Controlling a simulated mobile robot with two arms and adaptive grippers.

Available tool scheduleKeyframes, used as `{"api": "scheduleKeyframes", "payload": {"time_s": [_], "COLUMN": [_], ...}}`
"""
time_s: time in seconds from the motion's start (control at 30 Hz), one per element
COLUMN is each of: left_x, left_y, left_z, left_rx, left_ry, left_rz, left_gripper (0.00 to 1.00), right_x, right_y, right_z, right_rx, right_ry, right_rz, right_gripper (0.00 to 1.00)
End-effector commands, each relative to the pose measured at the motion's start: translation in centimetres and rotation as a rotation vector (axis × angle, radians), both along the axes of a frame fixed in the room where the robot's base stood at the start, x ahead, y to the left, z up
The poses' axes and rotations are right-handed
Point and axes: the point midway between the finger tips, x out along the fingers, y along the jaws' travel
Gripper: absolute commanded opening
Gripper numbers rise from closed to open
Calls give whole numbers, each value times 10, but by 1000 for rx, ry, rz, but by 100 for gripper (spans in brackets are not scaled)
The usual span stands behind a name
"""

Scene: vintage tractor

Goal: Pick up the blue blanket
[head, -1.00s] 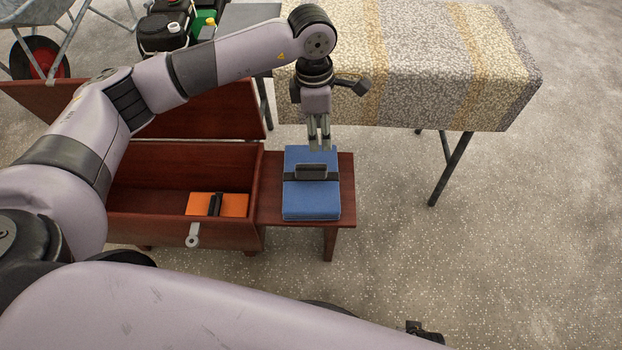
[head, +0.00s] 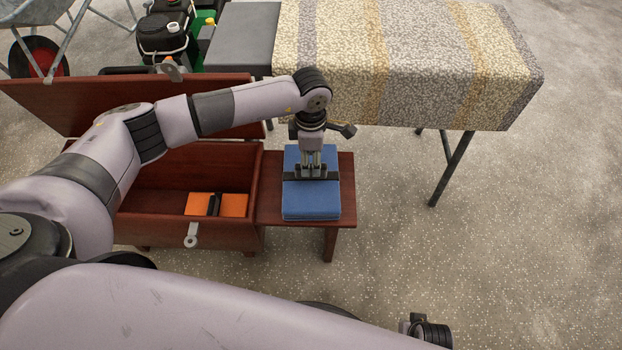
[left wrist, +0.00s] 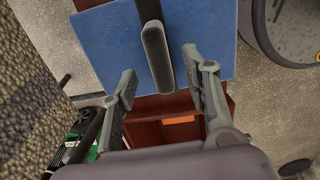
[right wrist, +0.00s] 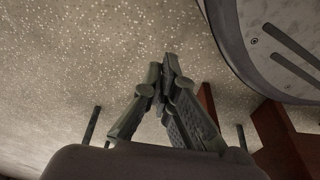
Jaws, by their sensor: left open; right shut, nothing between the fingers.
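The blue blanket (head: 312,208) lies folded on a small red-brown wooden bench, with a dark strap and handle around it. My left gripper (head: 311,172) is right above the blanket at its handle. In the left wrist view the left gripper (left wrist: 165,92) is open, its fingers on either side of the dark handle (left wrist: 157,56) over the blue blanket (left wrist: 205,45). I cannot tell whether the fingers touch the handle. My right gripper (right wrist: 168,75) is shut and empty, pointing over bare floor in the right wrist view.
An open wooden chest (head: 150,200) left of the bench (head: 347,190) holds an orange item with a dark strap (head: 233,205). A table with a patterned cloth (head: 420,60) stands behind. A wheelbarrow (head: 50,40) is at the far left. The floor at right is clear.

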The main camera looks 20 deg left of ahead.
Motion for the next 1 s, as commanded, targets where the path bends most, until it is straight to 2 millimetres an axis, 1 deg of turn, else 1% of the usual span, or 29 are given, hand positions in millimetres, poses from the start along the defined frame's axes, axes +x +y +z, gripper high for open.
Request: {"api": "scheduleKeyframes", "payload": {"time_s": [0.03,0.2,0.33,0.5,0.73,1.0], "left_x": [-1,0,0,0,0,0], "left_y": [0,-1,0,-1,-1,-1], "left_z": [-11,-33,-39,-38,-38,-38], "left_rx": [2,0,1,1,0,0], "left_ry": [5,3,1,1,1,1], "left_rz": [2,0,0,0,0,0], "left_gripper": [43,43,43,43,29,11], "right_x": [1,9,12,8,2,3], "right_y": [0,1,2,1,1,1], "right_z": [0,10,17,16,13,13], "right_rx": [0,1,2,2,0,1], "right_ry": [-2,-11,-16,-10,1,-2], "right_rz": [0,-1,-2,-2,-2,-2], "right_gripper": [0,0,0,0,0,0]}}
